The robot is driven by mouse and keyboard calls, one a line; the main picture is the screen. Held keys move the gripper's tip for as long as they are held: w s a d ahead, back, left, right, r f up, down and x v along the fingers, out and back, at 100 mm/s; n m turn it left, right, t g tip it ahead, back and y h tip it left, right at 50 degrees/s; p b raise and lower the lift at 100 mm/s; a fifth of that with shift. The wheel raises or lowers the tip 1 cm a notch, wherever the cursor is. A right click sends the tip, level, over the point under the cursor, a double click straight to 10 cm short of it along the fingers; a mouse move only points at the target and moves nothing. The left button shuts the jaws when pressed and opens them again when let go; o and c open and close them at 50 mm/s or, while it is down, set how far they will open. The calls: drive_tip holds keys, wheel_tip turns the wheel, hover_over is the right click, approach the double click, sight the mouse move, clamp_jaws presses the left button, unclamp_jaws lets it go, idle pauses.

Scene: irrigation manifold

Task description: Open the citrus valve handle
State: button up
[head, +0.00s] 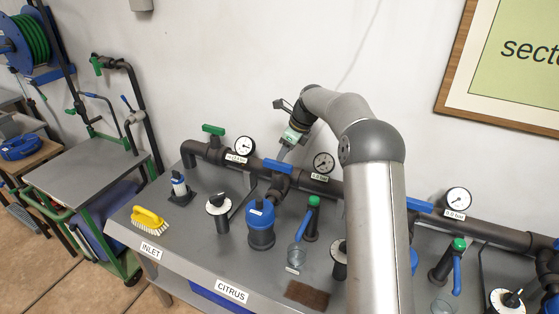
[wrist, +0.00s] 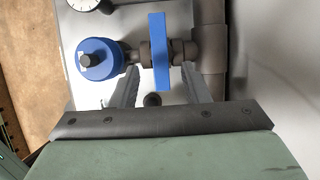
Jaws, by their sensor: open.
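The blue valve handle (head: 277,166) sits on the manifold behind the CITRUS label (head: 231,291). In the wrist view, the handle (wrist: 159,52) is a flat bar lying across the short branch pipe between the main pipe and a blue-capped filter. My gripper (head: 285,154) is above this valve, pointing down. In the wrist view my gripper (wrist: 159,72) is open, with one finger on each side of the handle and visible gaps between. No contact shows. The lower end of the handle lies between the fingers.
The blue-capped filter (head: 261,225) stands in front of the valve. A pressure gauge (head: 323,162) is close on the right, another (head: 244,146) on the left. A green handle (head: 213,130) is farther left. A yellow brush (head: 149,218) lies at the bench's left end.

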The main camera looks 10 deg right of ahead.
sight(278, 163)
drive_tip(key=x, duration=0.5)
drive_tip(key=shift+w+a+f+p, duration=0.15)
drive_tip(key=shift+f+p, duration=0.2)
drive_tip(key=shift+p, duration=0.05)
clamp_jaws()
